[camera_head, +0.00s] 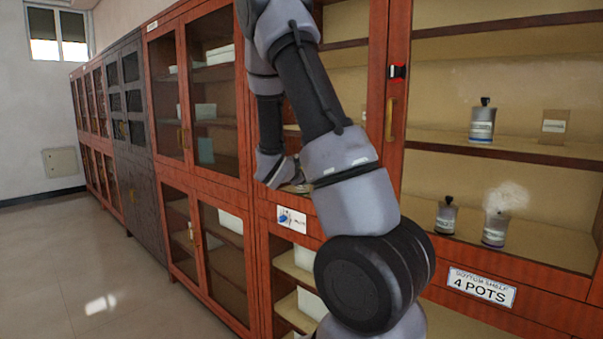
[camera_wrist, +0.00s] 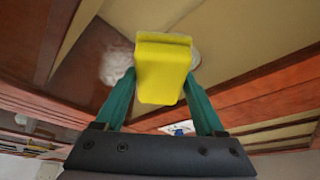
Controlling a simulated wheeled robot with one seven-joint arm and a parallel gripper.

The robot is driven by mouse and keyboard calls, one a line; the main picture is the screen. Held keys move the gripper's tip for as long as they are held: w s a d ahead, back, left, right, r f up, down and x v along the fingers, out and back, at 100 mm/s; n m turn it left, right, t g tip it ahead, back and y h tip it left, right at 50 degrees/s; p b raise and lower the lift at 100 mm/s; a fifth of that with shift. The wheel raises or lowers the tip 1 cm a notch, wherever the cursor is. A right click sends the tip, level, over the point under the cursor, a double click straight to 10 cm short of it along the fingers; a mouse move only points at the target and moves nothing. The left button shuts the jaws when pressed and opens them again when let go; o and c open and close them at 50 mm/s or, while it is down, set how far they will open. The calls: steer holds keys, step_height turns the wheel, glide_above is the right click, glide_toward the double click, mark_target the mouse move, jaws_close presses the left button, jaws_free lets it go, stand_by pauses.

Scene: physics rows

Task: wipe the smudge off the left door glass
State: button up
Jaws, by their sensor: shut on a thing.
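My gripper (camera_wrist: 160,88) is shut on a yellow sponge (camera_wrist: 163,70), with a green finger on each side of it. In the wrist view a whitish smudge (camera_wrist: 116,66) shows left of the sponge, and a pale patch (camera_wrist: 195,59) shows partly behind its right side. I cannot tell whether the sponge touches the glass. In the head view my arm covers much of the left door glass (camera_head: 345,88), and the sponge cannot be made out there. A cloudy white smudge (camera_head: 510,196) shows on the right door glass, in front of a pot.
Several pots, including one (camera_head: 482,122) on the upper shelf, stand behind the right door. That door has a brass handle (camera_head: 390,119), with a black-and-red latch above it. More wooden cabinets (camera_head: 200,100) run away to the left. The floor (camera_head: 80,265) there is clear.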

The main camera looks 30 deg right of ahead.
steer(key=shift+s+d, duration=0.35)
steer(key=shift+s, duration=0.55)
steer(key=shift+s+d, duration=0.3)
steer(key=shift+s, duration=0.55)
steer(key=w+a, duration=0.4)
steer(key=w, duration=0.8)
steer(key=shift+a+r, duration=0.2)
steer(key=shift+s+d+r, duration=0.2)
steer(key=shift+s+d, duration=0.2)
steer(key=shift+s, duration=0.65)
steer(key=shift+s+d+r, duration=0.2)
steer(key=shift+s+d, duration=0.25)
steer(key=shift+s, duration=0.6)
steer(key=shift+s+d+r, duration=0.2)
steer(key=shift+s+d, duration=0.2)
steer(key=shift+s, duration=0.65)
steer(key=shift+s+d, duration=0.3)
steer(key=shift+s, duration=0.65)
steer(key=shift+s+d, duration=0.3)
steer(key=shift+s, duration=0.65)
steer(key=shift+s+d, duration=0.3)
steer(key=shift+s, duration=0.65)
steer(key=shift+w+a, duration=0.3)
steer(key=shift+w, duration=0.65)
steer(key=shift+w+a, duration=0.25)
steer(key=shift+w, duration=0.65)
steer(key=w+a, duration=0.3)
steer(key=w, duration=0.5)
steer(key=shift+w, duration=0.2)
steer(key=shift+a, duration=0.15)
